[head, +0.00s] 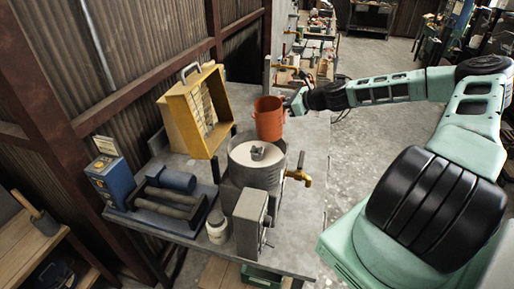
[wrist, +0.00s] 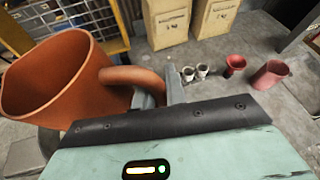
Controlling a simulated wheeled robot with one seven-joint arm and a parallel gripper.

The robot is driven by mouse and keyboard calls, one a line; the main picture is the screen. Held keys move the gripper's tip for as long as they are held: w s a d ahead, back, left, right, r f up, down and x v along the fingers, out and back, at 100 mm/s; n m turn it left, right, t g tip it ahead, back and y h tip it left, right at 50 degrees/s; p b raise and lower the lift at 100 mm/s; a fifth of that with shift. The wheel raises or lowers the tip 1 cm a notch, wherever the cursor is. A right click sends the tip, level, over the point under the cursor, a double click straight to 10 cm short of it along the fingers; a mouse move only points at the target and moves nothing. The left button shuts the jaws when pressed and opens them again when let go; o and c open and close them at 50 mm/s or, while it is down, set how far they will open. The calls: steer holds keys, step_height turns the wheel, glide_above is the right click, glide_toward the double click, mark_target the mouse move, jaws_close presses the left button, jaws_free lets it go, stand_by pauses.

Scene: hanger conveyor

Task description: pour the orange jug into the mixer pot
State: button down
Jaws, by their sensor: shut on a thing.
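The orange jug (head: 269,121) is upright or nearly so in the head view, just behind the mixer pot's far rim. In the wrist view the jug (wrist: 60,85) fills the left side, its wide mouth showing and its handle toward my fingers. My gripper (head: 292,104) is shut on the jug's handle; the fingers also show in the wrist view (wrist: 158,95). The mixer pot (head: 256,178) is a grey cylinder on the bench with a small block at the middle of its round top. The jug's contents are not visible.
A yellow tilted frame box (head: 181,125) stands left of the jug. A brass tap (head: 300,172) sticks out right of the pot. A grey box (head: 250,224), a white jar (head: 217,228) and a blue roller machine (head: 166,195) stand in front. The bench's right strip is clear.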

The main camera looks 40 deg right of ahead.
steer(key=shift+a+f+m+y, duration=0.3)
steer(key=shift+f+m, duration=0.2)
steer(key=shift+f, duration=0.2)
steer(key=shift+r, duration=0.15)
steer(key=shift+r, duration=1.35)
